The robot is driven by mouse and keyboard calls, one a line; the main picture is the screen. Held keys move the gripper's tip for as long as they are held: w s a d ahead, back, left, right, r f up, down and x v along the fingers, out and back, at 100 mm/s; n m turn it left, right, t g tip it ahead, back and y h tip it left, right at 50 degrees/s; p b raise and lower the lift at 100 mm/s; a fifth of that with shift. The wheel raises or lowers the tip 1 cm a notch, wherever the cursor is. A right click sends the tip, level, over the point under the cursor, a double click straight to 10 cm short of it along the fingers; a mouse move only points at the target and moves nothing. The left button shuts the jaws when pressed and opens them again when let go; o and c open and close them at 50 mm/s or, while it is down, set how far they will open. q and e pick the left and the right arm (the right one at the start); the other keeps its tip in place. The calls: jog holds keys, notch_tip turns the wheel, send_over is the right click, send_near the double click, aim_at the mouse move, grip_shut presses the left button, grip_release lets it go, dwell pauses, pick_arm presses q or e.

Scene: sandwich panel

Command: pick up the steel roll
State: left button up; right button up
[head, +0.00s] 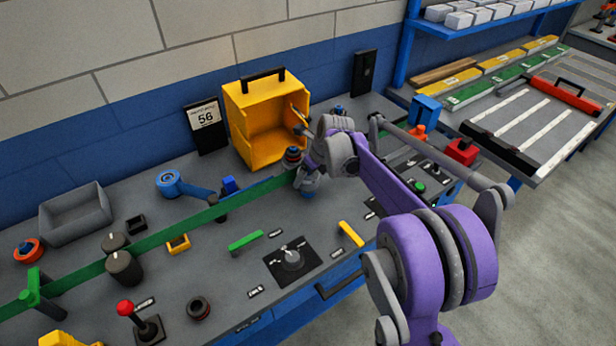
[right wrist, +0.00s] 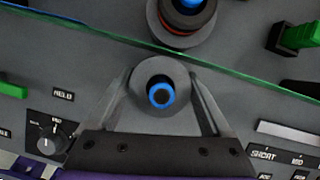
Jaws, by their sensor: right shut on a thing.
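The steel roll (right wrist: 160,88) is a grey disc with a blue core, seen end-on in the right wrist view. My right gripper (right wrist: 160,76) is shut on it, one finger on each side. In the head view my right gripper (head: 309,178) points down at the panel in front of the yellow box, and the roll is mostly hidden there by the gripper. I cannot tell whether the roll still touches the panel. My left gripper is not in view.
A dark roll with red and blue rings (head: 293,157) stands just behind the gripper. A green strip (head: 150,240) runs diagonally across the panel close by. An open yellow box (head: 240,128) stands at the back, a grey tray (head: 75,215) at the left.

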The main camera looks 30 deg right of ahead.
notch_tip(320, 180, up, 18)
jog(key=p, duration=0.1)
jog(key=shift+f, duration=0.25)
dwell(0.4)
